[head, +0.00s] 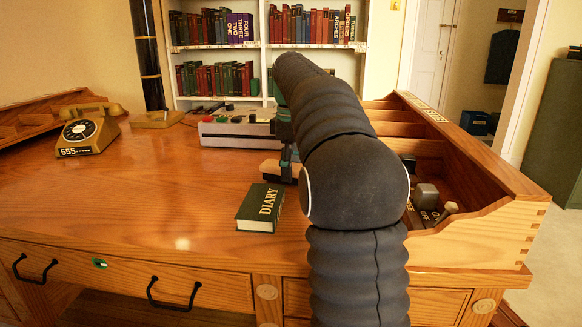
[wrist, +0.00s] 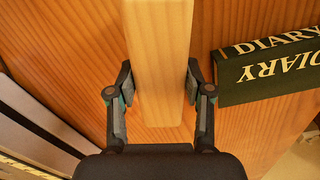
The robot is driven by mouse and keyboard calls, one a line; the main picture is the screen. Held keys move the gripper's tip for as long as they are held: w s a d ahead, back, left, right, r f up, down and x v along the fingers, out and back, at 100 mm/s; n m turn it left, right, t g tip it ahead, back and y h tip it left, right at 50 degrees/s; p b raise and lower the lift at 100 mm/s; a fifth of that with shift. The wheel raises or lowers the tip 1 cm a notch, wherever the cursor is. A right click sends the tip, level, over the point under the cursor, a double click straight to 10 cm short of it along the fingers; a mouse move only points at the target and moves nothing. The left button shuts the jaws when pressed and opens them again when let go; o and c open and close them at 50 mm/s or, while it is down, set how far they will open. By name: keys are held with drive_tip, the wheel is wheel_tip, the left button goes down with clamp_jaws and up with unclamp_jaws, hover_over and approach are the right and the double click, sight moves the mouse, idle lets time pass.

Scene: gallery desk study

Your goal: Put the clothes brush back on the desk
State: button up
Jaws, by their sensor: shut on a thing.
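The clothes brush (wrist: 158,45) has a pale wooden body, seen from above in the wrist view. My gripper (wrist: 158,82) has one finger on each side of it and is shut on it. In the head view the end of the brush (head: 271,168) shows just left of my gripper (head: 289,170), low over the desk (head: 150,200). Most of the brush is hidden there by my arm. I cannot tell whether it touches the desk top. Its bristles are not visible.
A green diary (head: 260,208) lies close in front of the brush; it also shows in the wrist view (wrist: 270,72). A grey machine (head: 237,130) stands behind. A telephone (head: 88,130) is at the left, a wooden organiser (head: 470,170) at the right. The desk's left middle is clear.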

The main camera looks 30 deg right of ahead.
drive_tip(key=shift+f, duration=0.4)
drive_tip(key=o, duration=1.3)
drive_tip(key=shift+o, duration=0.3)
drive_tip(key=o, duration=0.3)
drive_tip(key=shift+r+p, duration=1.4)
drive_tip(key=shift+r, duration=0.05)
drive_tip(key=shift+r+p, duration=0.35)
drive_tip(key=shift+r, duration=2.2)
